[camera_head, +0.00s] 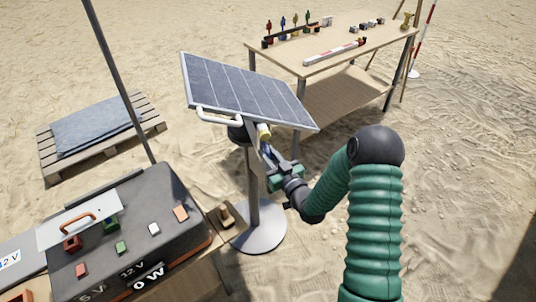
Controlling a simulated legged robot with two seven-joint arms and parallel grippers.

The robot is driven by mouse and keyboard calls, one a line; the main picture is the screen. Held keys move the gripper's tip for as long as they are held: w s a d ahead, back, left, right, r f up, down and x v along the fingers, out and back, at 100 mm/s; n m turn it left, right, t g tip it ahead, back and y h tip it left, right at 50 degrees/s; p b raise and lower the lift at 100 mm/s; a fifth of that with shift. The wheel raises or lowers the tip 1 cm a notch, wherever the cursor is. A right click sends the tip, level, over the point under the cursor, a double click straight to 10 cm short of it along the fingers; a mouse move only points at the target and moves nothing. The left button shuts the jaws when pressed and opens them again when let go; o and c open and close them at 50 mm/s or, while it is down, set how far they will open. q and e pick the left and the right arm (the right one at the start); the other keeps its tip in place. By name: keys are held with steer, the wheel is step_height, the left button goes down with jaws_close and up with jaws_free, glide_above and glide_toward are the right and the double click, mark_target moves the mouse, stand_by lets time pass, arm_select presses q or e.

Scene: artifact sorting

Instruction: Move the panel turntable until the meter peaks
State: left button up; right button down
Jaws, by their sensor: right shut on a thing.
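The solar panel (250,88) sits tilted on a post stand (263,236) with a round base on the sand. A white handle (219,116) runs along its near left edge. The dark turntable joint (238,132) shows under the panel. My right gripper (266,150) is below the panel's near edge, shut on a small pale-yellow knob (263,131) beside the post top; the fingers partly hide it. The meter box (150,235) at lower left has a label reading "0 W" and a "12 V" label. My left gripper is not in view.
A wooden table (330,62) with small coloured parts and a red-and-white bar stands behind the panel. A pallet (150,122) with a grey mat lies at left. A dark pole rises between the pallet and panel. Open sand lies at right.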

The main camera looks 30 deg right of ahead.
steer(key=d, duration=0.4)
steer(key=shift+s+d+b, duration=0.15)
steer(key=shift+s+b, duration=0.2)
steer(key=c, duration=1.4)
jaws_free()
steer(key=shift+s, duration=0.1)
steer(key=s, duration=1.6)
steer(key=shift+s+a+b, duration=0.3)
steer(key=shift+a, duration=0.15)
steer(key=shift+f, duration=0.1)
